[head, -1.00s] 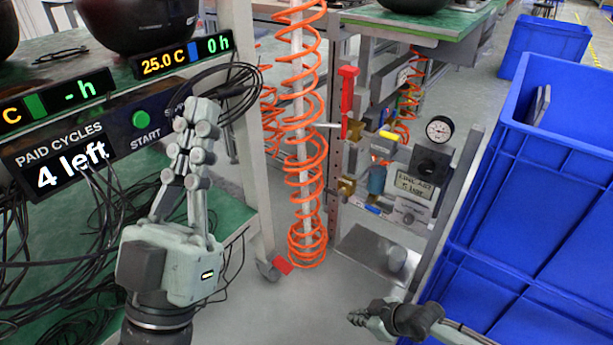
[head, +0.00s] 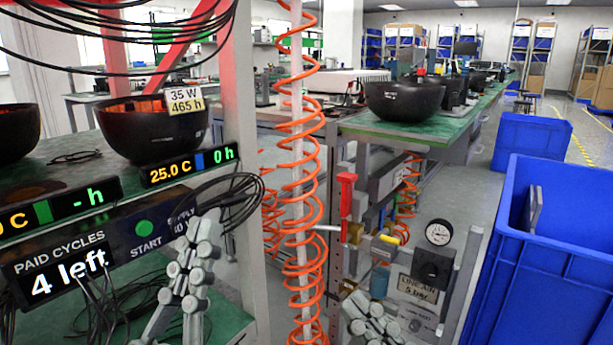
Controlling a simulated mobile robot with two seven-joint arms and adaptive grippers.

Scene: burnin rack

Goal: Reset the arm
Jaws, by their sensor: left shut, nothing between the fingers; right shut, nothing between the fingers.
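My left gripper (head: 190,272) is at the lower left, in front of the burn-in rack's control panel. It is shut with nothing in it, its fingertips just below and right of the green START button (head: 144,228). My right gripper (head: 362,312) is at the bottom, right of centre, in front of the air-line panel (head: 417,290). It is shut and empty. The rest of both arms is mostly cut off by the bottom edge. The panel display (head: 70,268) reads "PAID CYCLES 4 left".
Black bowls (head: 152,128) sit on the rack shelf above temperature displays. An orange coiled hose (head: 300,180) hangs between the rack and a red-handled valve (head: 346,195). Blue crates (head: 545,270) stand at the right. Loose black cables (head: 95,305) hang at the lower left. Grey floor shows at mid-right.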

